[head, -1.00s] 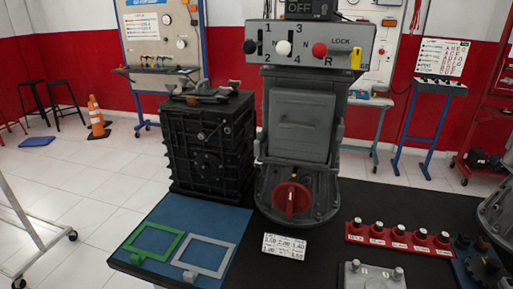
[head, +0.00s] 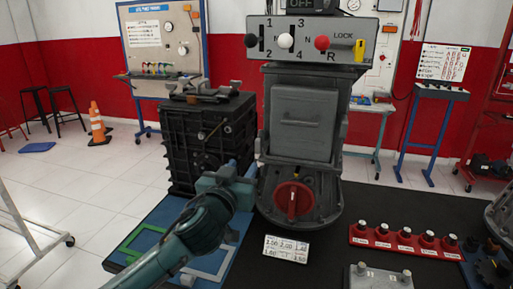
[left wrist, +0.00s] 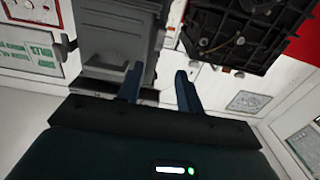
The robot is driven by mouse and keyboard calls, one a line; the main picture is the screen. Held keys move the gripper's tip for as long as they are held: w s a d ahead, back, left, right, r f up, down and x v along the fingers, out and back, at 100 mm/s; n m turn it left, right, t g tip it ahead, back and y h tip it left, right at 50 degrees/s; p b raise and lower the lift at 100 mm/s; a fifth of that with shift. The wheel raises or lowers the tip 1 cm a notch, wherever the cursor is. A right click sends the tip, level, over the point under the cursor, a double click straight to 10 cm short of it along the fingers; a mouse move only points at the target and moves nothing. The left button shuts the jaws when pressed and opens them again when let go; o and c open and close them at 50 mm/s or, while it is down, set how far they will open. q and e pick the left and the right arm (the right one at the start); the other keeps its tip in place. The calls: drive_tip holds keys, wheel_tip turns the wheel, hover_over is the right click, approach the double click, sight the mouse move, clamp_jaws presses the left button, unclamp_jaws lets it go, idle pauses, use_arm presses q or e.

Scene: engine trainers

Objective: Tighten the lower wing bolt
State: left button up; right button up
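I cannot pick out a wing bolt for certain in either view. The grey trainer housing (head: 303,115) stands at the middle of the bench, with a red rotary knob (head: 293,199) on its base. The black gearbox block (head: 205,140) stands to its left, with a thin brass-coloured rod on its front. My left gripper (head: 240,172) is in front of the gap between them, apart from the knob. In the left wrist view its two blue fingers (left wrist: 158,80) are spread with nothing between them. The grey housing (left wrist: 122,35) and black block (left wrist: 240,35) lie beyond them. My right gripper is not in view.
A lever panel (head: 318,42) with coloured knobs tops the housing.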

sight(257, 145)
use_arm(q)
drive_tip(key=x, duration=1.2)
drive_tip(key=shift+w+d+p, duration=0.1)
drive_tip(key=shift+w+p, duration=0.2)
drive_tip(key=shift+p, duration=0.1)
drive_tip(key=shift+c, duration=0.2)
drive_tip(key=shift+f, duration=0.1)
clamp_jaws()
